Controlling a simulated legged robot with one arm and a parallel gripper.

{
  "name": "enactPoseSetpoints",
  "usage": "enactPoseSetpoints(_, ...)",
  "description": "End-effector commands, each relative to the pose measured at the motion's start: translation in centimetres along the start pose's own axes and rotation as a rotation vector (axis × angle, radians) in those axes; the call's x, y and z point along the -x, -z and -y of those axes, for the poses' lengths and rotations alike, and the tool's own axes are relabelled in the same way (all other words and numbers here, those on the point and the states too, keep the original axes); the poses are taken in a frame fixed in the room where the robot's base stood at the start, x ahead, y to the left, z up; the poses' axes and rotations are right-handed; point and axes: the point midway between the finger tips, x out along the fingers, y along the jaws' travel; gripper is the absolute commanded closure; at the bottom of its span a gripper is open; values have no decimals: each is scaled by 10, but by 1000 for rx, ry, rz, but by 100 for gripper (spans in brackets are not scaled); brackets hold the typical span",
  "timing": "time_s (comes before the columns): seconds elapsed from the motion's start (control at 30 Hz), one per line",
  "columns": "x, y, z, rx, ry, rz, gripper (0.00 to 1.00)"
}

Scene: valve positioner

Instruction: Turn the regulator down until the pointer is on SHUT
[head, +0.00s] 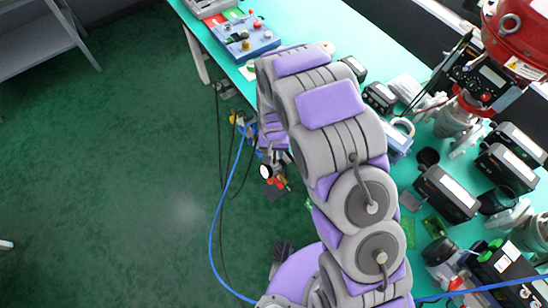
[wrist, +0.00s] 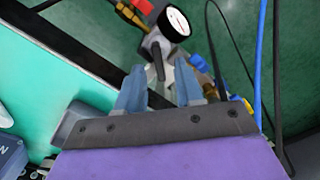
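The regulator (wrist: 157,42) shows in the wrist view as a silver body with a dark handle pointing down towards my gripper. A round white gauge (wrist: 176,22) with a black rim is fixed beside it; its scale is too small to read. I cannot make out a SHUT mark. My gripper (wrist: 160,82) is open, its two blue-grey fingers apart on either side of the line to the handle. I see nothing gripped, and cannot tell whether the fingers touch the handle. In the head view the gauge (head: 265,171) shows beside my arm, which hides most of the regulator.
Red handles (wrist: 225,62), a blue fitting (wrist: 200,63) and brass fittings crowd close to the regulator. A blue hose (head: 232,180) and dark cables hang beside it. The green bench (head: 215,45) carries devices and a blue box (head: 246,38). Green floor on the left is clear.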

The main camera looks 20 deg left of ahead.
Motion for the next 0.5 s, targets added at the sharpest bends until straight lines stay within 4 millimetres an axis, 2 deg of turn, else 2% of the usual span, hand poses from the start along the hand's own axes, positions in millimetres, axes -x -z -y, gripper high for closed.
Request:
enactPoseSetpoints(0.03,-11,-1,0,0,-1,3,64)
enactPoseSetpoints(0.2,-31,0,0,0,0,-1,64)
enactPoseSetpoints(0.5,-40,0,0,0,1,-2,64)
